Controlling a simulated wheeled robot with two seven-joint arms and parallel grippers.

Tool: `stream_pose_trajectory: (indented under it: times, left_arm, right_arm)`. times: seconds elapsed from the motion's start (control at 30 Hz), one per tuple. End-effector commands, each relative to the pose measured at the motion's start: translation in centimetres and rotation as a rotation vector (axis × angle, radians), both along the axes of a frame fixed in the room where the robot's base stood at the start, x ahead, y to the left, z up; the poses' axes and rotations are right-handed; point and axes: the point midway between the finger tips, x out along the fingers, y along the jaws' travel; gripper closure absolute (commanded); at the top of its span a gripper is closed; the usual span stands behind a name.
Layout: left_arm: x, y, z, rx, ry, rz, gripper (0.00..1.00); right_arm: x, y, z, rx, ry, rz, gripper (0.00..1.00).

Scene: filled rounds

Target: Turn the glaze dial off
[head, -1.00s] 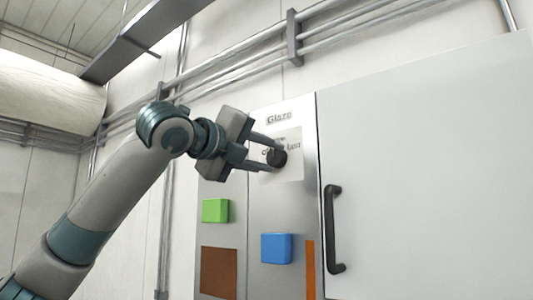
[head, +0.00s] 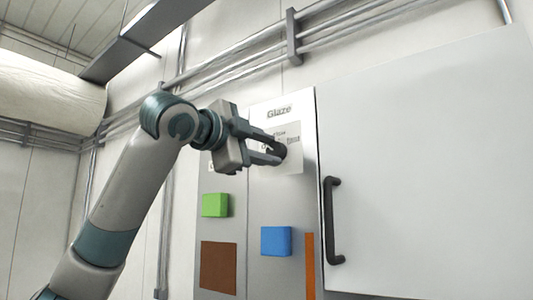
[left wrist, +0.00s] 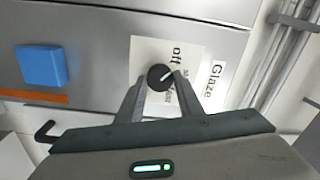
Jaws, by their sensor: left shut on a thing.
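The glaze dial (left wrist: 160,78) is a round black knob with a pale pointer line, on a white label plate (left wrist: 140,52) printed "off" and other, partly hidden words. In the left wrist view the pointer aims right and slightly up, towards the side with the "Glaze" sign (left wrist: 215,82). My left gripper (left wrist: 159,80) is shut on the dial, one finger on each side. In the head view my left gripper (head: 279,152) reaches the panel (head: 262,205) from the left and its fingers hide part of the dial (head: 283,149). My right gripper is not in view.
Below the dial are a blue block (head: 276,241), a green block (head: 215,205), a brown square (head: 219,267) and an orange strip (head: 310,265). A large grey door with a black handle (head: 332,220) is to the right. Pipes (head: 250,48) run above.

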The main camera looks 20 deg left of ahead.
Motion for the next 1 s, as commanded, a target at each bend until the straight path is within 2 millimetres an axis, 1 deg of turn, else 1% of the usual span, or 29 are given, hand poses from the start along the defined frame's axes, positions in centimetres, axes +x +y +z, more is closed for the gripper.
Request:
stream_pose_trajectory:
  times: [0.1, 0.3, 0.5, 0.83, 0.87, 0.9, 0.93, 1.0]
  left_arm:
    - [0.02, -0.05, -0.2, -0.075, 0.029, -0.001, 0.89]
    - [0.04, -0.03, -0.14, -0.157, 0.059, 0.0, 0.89]
    - [0.04, 0.0, -0.11, -0.188, 0.07, 0.001, 0.89]
    - [0.04, -0.02, -0.11, -0.191, 0.072, 0.0, 0.89]
    - [0.04, -0.02, -0.12, -0.191, 0.072, 0.0, 0.64]
    - [0.05, -0.02, -0.12, -0.19, 0.072, 0.0, 0.55]
    - [0.05, -0.02, -0.12, -0.19, 0.072, 0.0, 0.48]
    - [0.04, -0.02, -0.1, -0.19, 0.072, 0.0, 0.48]
  right_arm:
    - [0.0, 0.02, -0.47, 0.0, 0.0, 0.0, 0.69]
    - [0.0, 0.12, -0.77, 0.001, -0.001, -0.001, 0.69]
    - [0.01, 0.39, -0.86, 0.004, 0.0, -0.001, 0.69]
    - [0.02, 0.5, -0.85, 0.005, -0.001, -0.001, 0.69]
    - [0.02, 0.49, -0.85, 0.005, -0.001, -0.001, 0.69]
    - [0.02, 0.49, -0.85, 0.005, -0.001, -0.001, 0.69]
    - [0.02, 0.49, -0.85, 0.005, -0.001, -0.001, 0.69]
    - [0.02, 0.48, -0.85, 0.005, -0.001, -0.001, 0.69]
